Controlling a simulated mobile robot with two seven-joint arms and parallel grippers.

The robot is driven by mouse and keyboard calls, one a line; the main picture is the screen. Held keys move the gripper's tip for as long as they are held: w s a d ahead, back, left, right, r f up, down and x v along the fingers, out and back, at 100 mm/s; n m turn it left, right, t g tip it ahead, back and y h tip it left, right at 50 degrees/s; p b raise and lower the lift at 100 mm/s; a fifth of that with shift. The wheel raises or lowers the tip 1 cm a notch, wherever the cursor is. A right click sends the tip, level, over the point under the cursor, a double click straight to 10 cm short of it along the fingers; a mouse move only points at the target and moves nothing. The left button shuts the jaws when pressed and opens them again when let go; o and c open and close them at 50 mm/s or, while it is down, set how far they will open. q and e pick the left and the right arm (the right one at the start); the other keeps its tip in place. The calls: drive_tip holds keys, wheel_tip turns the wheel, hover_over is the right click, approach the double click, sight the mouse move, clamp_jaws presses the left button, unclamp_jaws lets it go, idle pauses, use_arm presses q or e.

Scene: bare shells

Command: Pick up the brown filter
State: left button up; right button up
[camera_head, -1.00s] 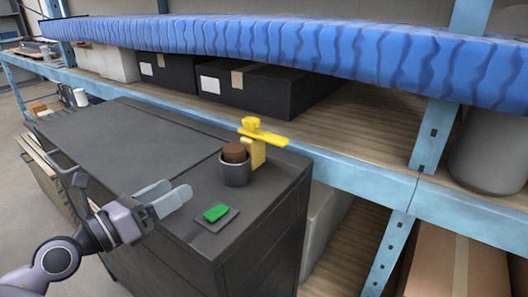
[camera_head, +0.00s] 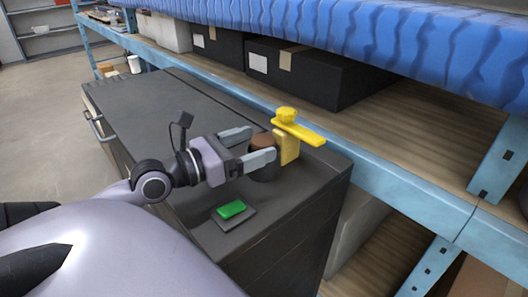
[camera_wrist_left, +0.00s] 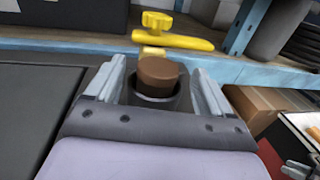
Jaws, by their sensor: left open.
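The brown filter (camera_head: 263,141) is a short brown cylinder standing up out of a dark round cup (camera_head: 265,172) on the grey cabinet top. In the left wrist view the filter (camera_wrist_left: 158,72) sits in the cup's opening, between and beyond my fingers. My left gripper (camera_head: 257,146) is open, its fingers pointing at the filter and cup. The near finger covers part of the cup in the head view. I cannot tell whether either finger touches the filter.
A yellow holder with a knob (camera_head: 288,134) stands right behind the cup. A green block (camera_head: 231,209) lies on a small dark pad (camera_head: 234,219) near the front. Blue shelving (camera_head: 385,190) runs behind the cabinet (camera_head: 150,100). The cabinet's left part is clear.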

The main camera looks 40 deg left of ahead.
sight(270, 137)
use_arm(q)
drive_tip(key=p+x, duration=0.1)
drive_tip(key=x, duration=0.2)
drive_tip(key=shift+x, duration=0.9)
drive_tip(key=shift+a+f, duration=0.1)
drive_tip(key=c, duration=1.1)
